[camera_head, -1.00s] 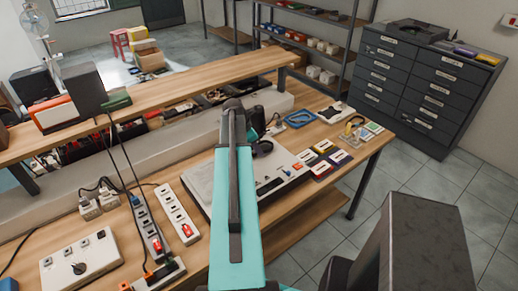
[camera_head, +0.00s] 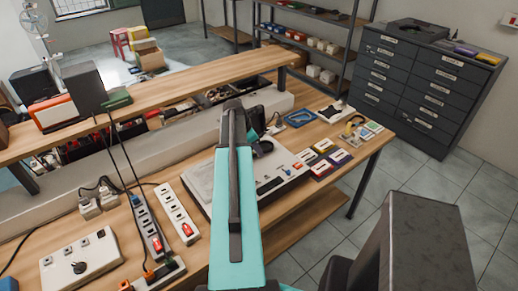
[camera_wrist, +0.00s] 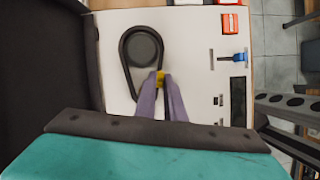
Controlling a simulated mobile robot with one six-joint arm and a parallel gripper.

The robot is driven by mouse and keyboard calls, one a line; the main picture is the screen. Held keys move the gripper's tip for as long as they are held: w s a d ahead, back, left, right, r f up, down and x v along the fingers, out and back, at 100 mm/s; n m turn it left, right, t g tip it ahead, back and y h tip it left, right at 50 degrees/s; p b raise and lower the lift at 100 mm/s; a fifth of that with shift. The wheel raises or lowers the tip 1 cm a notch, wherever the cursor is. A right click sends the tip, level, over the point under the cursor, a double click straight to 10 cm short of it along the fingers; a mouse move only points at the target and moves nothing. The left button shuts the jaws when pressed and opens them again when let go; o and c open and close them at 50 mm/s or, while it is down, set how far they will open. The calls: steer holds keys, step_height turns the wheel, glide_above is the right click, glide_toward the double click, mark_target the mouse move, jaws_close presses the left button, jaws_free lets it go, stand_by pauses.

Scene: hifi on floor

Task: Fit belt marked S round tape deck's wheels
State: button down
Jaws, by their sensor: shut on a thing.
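The tape deck (camera_head: 198,183) lies on the bench, partly hidden by my arm; its white top (camera_wrist: 195,50) fills the middle of the wrist view. A dark round wheel (camera_wrist: 143,47) stands on it. A black belt (camera_wrist: 124,62) loops about this wheel and narrows to a point at a yellow piece (camera_wrist: 160,77). My gripper (camera_wrist: 161,83), with purple fingers, is shut on the belt at that point. I cannot tell whether the belt sits in the wheel's groove. The second wheel and any letter on the belt are not visible.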

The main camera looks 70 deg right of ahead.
steer(key=shift+f, duration=0.45)
stand_by(0.8)
steer(key=c, duration=1.8)
jaws_free()
steer(key=shift+o, duration=0.2)
steer(key=shift+r, duration=0.15)
steer(key=shift+b+v, duration=0.65)
steer(key=shift+v, duration=0.65)
steer(key=b+v, duration=0.3)
steer(key=v, duration=0.8)
